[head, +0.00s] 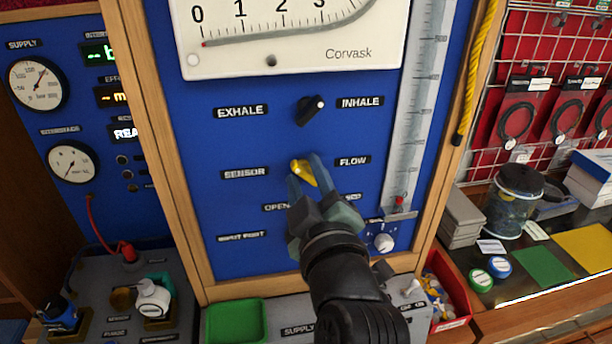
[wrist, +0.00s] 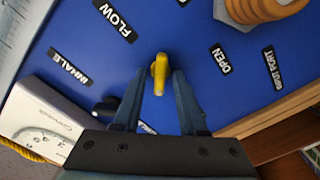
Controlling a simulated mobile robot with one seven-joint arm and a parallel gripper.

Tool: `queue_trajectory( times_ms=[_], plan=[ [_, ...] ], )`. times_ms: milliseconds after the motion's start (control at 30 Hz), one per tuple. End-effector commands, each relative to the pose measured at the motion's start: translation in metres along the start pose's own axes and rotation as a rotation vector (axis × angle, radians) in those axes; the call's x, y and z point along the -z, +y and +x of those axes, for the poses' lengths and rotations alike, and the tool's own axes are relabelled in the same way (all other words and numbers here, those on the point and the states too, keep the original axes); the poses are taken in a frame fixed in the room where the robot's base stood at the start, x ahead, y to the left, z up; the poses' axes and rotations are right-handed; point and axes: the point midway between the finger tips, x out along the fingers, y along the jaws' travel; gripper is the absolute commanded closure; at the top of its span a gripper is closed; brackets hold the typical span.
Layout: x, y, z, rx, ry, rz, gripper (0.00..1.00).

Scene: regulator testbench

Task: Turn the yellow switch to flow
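The yellow switch (head: 302,171) is on the blue panel between the SENSOR label (head: 245,173) on the left and the FLOW label (head: 353,161) on the right. Its handle sits tilted in the head view; I cannot tell exactly which label it points at. My gripper (head: 304,176) is at the switch with its fingers on either side of the handle. In the wrist view, the yellow switch (wrist: 159,73) stands between the two open fingertips (wrist: 161,78), with narrow gaps showing on both sides. The FLOW label (wrist: 113,20) is at the upper left there.
A black knob (head: 311,109) sits above the switch, between the EXHALE and INHALE labels. A white Corvask gauge (head: 300,55) is higher up. A clear flow tube (head: 424,90) stands at right. A small white knob (head: 383,243) is lower right. Wooden posts edge the panel.

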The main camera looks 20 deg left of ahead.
Motion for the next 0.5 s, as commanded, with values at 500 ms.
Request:
queue_trajectory(
  times_ms=[500],
  plan=[
    [-0.0002,0.0001,-0.0004,0.000,0.000,0.002,1.00]
  ],
)
